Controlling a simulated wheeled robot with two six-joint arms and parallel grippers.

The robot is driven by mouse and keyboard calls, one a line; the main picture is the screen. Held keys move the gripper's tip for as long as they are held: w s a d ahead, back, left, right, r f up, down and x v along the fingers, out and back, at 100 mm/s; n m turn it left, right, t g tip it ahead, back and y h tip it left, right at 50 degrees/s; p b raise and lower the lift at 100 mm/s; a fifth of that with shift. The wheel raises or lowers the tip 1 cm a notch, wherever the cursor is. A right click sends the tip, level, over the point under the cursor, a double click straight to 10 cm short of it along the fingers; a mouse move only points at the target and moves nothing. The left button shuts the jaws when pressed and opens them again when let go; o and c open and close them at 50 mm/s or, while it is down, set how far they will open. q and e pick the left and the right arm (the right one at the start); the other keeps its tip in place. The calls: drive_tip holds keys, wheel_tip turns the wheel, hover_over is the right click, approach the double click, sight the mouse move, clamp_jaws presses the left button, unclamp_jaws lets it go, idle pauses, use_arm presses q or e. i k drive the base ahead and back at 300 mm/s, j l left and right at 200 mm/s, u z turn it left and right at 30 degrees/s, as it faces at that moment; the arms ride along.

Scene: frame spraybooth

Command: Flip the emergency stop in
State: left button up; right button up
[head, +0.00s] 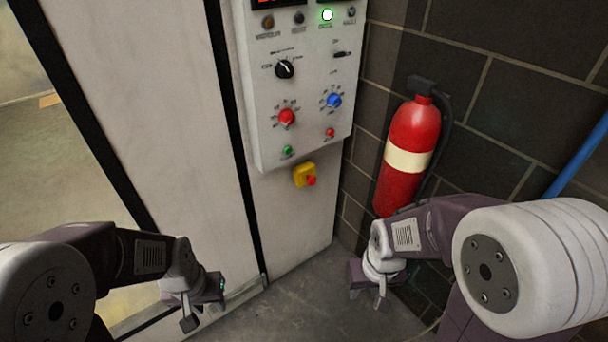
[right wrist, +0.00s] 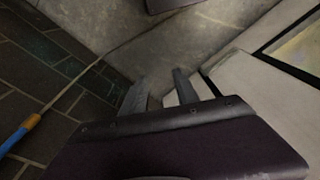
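The emergency stop (head: 304,175) is a small yellow box with a red button. It is mounted on the pale wall panel just below the control box, and its red button faces right and down in the head view. My left gripper (head: 206,308) is low and to the left of it, with its fingers apart and nothing between them. My right gripper (head: 367,299) is below and to the right of it, pointing down. In the right wrist view the right gripper's fingers (right wrist: 160,82) are apart and empty. Neither gripper touches the emergency stop.
The grey control box (head: 307,85) above carries several knobs, buttons and a lit green lamp. A red fire extinguisher (head: 409,150) hangs on the dark brick wall to the right, close to my right arm. The floor (head: 300,300) below looks clear.

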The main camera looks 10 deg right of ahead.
sight(312, 180)
drive_tip(key=i+j+z, duration=0.15)
drive_tip(key=i, duration=0.35)
drive_tip(key=i+j+z, duration=0.1)
drive_tip(key=i+j, duration=0.3)
drive_tip(key=i, duration=0.1)
